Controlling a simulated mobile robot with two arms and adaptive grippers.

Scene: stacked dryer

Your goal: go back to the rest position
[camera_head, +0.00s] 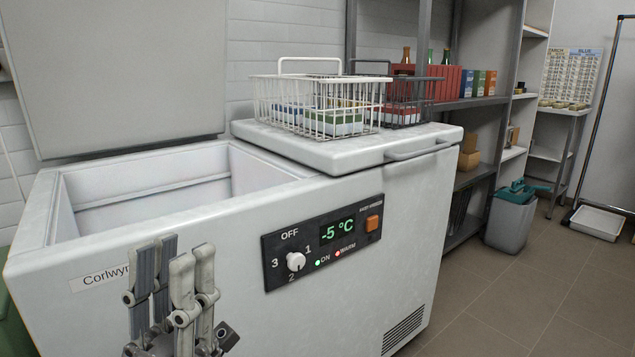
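My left gripper (176,270) shows at the lower left, in front of the freezer's front wall. Its grey fingers point up and stand apart with nothing between them, so it looks open and empty. The rest of the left arm is mostly below the picture's edge. My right gripper is not in view. The white chest freezer (400,240) fills the left and middle. Its left lid (115,70) stands raised over an open compartment, and its right lid (335,150) is closed.
A white wire basket (318,105) and a dark wire basket (405,100) with packages stand on the closed lid. The control panel (322,240) reads -5 °C. Shelves (480,103), a grey bin (510,222) and a white tray (598,222) stand at right.

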